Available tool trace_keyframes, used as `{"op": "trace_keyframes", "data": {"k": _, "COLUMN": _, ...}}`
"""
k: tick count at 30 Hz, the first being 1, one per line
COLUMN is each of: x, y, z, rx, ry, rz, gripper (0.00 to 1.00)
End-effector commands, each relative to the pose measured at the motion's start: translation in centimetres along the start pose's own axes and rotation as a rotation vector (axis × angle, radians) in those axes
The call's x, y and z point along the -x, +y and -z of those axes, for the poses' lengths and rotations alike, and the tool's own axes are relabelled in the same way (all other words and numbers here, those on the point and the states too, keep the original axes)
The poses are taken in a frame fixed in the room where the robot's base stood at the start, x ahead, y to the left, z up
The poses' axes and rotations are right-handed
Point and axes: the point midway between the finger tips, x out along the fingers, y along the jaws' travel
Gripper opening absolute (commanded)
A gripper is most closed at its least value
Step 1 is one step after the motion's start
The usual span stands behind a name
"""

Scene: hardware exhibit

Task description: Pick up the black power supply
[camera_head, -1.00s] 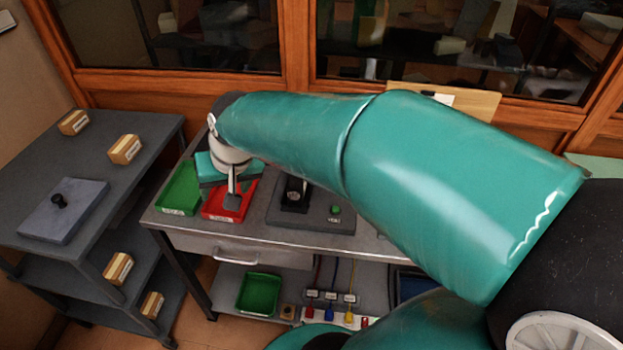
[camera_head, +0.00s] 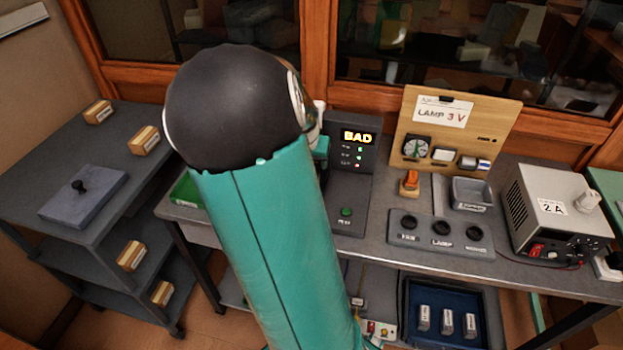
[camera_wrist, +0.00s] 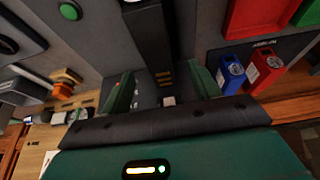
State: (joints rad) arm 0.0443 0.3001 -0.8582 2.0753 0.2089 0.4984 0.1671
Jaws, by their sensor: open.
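In the wrist view, a tall black block (camera_wrist: 150,40), which looks like the black power supply, stands on the grey tester panel. My gripper (camera_wrist: 160,88) is open, with one green finger on each side of the space just below this block in the picture. I cannot tell whether the block reaches between the fingertips. In the head view, my arm hides the block and most of my gripper (camera_head: 320,147). The tester (camera_head: 352,165) shows "BAD" in lit letters.
A blue unit (camera_wrist: 232,72) and a red unit (camera_wrist: 265,68) stand close beside my gripper. A red tray (camera_wrist: 262,15) lies near them. A silver bench supply (camera_head: 556,212) marked "2 A" and a lamp board (camera_head: 420,165) stand to the right on the bench.

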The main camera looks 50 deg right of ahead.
Motion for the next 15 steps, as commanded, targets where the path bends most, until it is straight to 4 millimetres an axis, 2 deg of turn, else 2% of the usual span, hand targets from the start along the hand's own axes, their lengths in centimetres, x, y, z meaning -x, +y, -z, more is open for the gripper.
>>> {"op": "trace_keyframes", "data": {"k": 3, "x": -1.7, "y": 0.0, "z": 0.0, "rx": 0.0, "ry": -0.001, "rz": -0.001, "gripper": 0.62}}
{"op": "trace_keyframes", "data": {"k": 10, "x": -3.3, "y": 0.0, "z": -0.1, "rx": 0.003, "ry": -0.002, "rz": 0.0, "gripper": 0.62}}
{"op": "trace_keyframes", "data": {"k": 15, "x": -6.0, "y": 0.3, "z": -0.3, "rx": 0.001, "ry": -0.002, "rz": 0.0, "gripper": 0.62}}
